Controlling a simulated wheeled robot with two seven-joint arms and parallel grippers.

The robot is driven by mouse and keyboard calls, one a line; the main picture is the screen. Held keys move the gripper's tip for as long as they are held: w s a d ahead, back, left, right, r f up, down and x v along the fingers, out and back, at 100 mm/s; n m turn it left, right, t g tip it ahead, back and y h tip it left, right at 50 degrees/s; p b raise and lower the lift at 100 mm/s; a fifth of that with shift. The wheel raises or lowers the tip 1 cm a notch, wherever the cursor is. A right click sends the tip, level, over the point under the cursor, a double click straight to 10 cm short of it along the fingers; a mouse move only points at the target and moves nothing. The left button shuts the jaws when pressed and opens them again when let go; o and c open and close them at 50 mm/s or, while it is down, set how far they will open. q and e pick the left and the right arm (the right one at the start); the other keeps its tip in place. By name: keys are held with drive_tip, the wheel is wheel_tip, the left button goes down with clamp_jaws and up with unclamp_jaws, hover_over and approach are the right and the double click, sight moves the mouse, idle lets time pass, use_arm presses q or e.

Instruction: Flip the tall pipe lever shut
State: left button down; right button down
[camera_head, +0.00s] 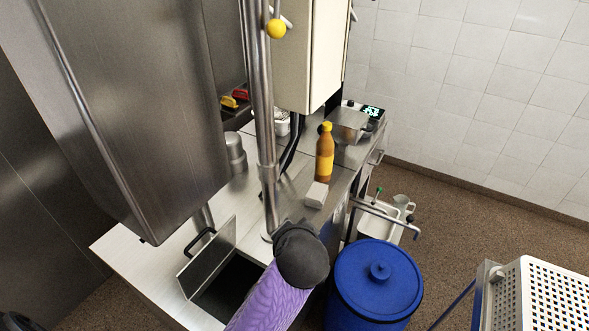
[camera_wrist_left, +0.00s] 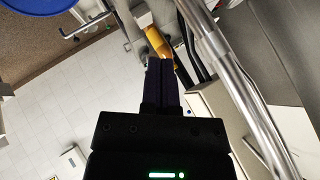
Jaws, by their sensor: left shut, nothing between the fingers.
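The tall metal pipe (camera_head: 262,120) rises from the counter beside the open sink hatch. Near its top, a yellow ball knob (camera_head: 275,28) sits at the pipe's right side, with a short metal piece just above it. Whether the lever is open or shut I cannot tell. In the left wrist view the pipe (camera_wrist_left: 232,75) runs diagonally to the right of my left gripper (camera_wrist_left: 160,64), which is shut and empty, apart from the pipe in the picture. The knob is not seen there. In the head view my purple arm reaches up from the bottom, well below the knob; its fingers are not clear.
A brown bottle with a yellow label (camera_head: 325,155) stands on the counter right of the pipe. A large steel cabinet (camera_head: 130,110) is left of it and a cream box (camera_head: 309,55) right of it. A blue lidded bin (camera_head: 378,285) and white perforated basket (camera_head: 545,300) stand at lower right.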

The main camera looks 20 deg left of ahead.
use_arm(q)
drive_tip(key=w+r+m+t+y, duration=0.1)
drive_tip(key=w+r+t+y, duration=0.25)
drive_tip(key=w+r, duration=0.75)
wheel_tip(320, 180, up, 20)
drive_tip(key=w+d+t+y, duration=0.1)
drive_tip(key=d+t+y, duration=0.1)
drive_tip(key=y, duration=0.5)
drive_tip(key=shift+w+d+f, duration=0.15)
drive_tip(key=shift+d+f, duration=0.1)
drive_tip(key=shift+d, duration=0.15)
drive_tip(key=w+a+p, duration=0.3)
drive_tip(key=a+p, duration=0.3)
drive_tip(key=a, duration=0.3)
drive_tip(key=shift+r, duration=0.3)
drive_tip(key=shift+m+h, duration=0.25)
drive_tip(key=shift+m, duration=0.05)
